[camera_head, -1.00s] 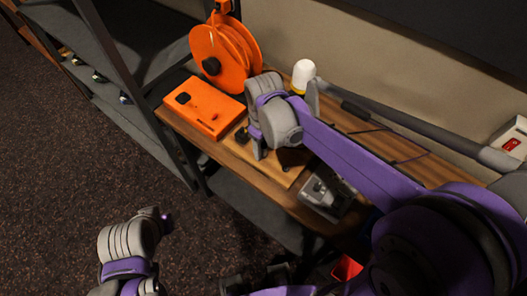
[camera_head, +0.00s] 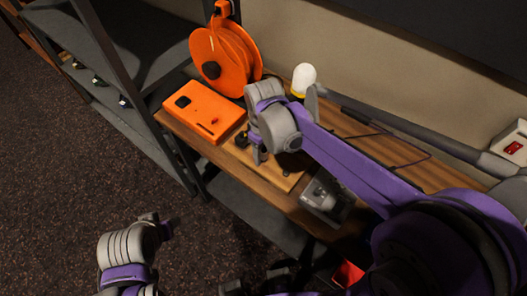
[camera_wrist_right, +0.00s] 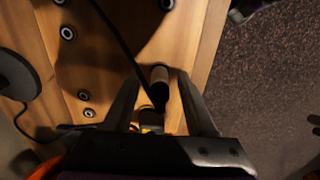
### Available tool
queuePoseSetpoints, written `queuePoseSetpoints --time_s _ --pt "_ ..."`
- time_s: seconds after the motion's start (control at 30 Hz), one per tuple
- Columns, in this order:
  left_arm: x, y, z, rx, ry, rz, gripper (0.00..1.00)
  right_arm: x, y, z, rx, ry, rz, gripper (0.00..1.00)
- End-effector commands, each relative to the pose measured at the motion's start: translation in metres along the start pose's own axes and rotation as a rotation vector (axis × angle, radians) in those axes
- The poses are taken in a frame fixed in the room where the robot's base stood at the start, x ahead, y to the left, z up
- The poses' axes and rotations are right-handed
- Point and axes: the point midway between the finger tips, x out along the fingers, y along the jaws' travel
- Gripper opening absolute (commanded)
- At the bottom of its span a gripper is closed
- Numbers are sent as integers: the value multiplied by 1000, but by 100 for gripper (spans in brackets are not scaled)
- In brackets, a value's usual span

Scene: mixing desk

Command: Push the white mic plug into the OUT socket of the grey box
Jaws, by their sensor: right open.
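The grey box (camera_head: 326,196) sits on the wooden desk, beneath my right forearm. I cannot make out its OUT socket. My right gripper (camera_head: 258,152) is over a wooden board, left of the grey box. In the right wrist view, its two open fingers (camera_wrist_right: 158,84) stand on either side of a short plug-like cylinder (camera_wrist_right: 160,74) with a pale end and a dark body. A dark cable runs close by it. I cannot tell if this is the white mic plug. My left gripper (camera_head: 152,222) is over the floor, away from the desk; its jaws are unclear.
An orange box (camera_head: 205,108) and an orange reel (camera_head: 222,58) stand left of my right gripper. A white-topped, yellow-banded object (camera_head: 303,78) is behind it. The wooden board (camera_wrist_right: 105,65) bears several round fittings. A dark rack stands at the left.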

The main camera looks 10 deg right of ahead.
Motion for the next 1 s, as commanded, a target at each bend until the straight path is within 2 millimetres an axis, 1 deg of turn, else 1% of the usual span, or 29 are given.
queuePoseSetpoints --time_s 0.37,0.47,0.6,0.7,1.0 --pt "0 0 0 0 0 0 53 0 0 0 0 0 0 56" --pt "0 0 0 0 0 0 53 0 0 0 0 0 0 40" --pt "0 0 0 0 0 0 53 0 0 0 0 0 0 15" --pt "0 0 0 0 0 0 53 0 0 0 0 0 0 0" --pt "0 0 0 0 0 0 53 0 0 0 0 0 0 0"
